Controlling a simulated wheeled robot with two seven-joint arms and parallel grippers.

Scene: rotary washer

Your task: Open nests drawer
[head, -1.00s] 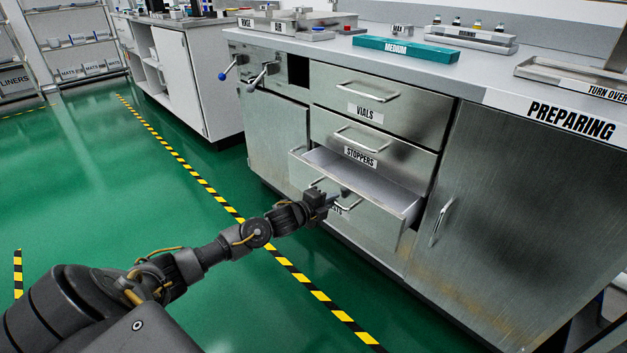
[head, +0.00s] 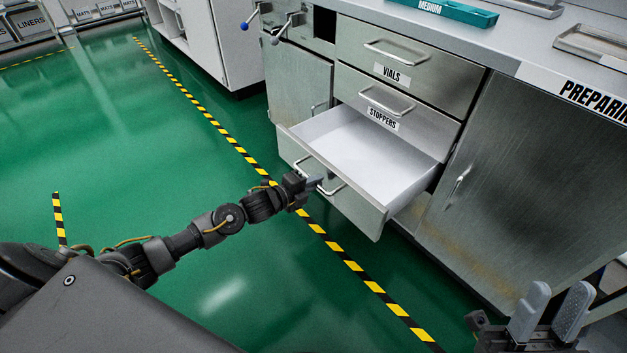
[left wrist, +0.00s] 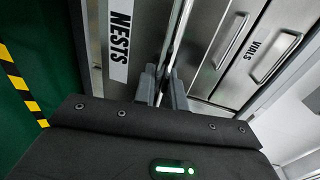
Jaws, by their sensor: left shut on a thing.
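The nests drawer (head: 370,160) is the lowest of the stacked drawers and stands pulled well out, its white inside empty. Its "NESTS" label (left wrist: 120,45) shows in the left wrist view; in the head view the label is not visible. My left gripper (head: 312,184) is at the drawer's front, shut on the bar handle (head: 334,188). The left wrist view shows the left fingers (left wrist: 161,82) on either side of the handle bar. My right gripper (head: 550,312) is at the bottom right of the head view, its two grey fingers apart and nothing between them.
The vials drawer (head: 420,75) and stoppers drawer (head: 405,108) above are closed. A cabinet door (head: 510,170) with a handle is to the right. The counter holds a teal medium tray (head: 455,12). Green floor (head: 150,150) with striped tape is clear in front.

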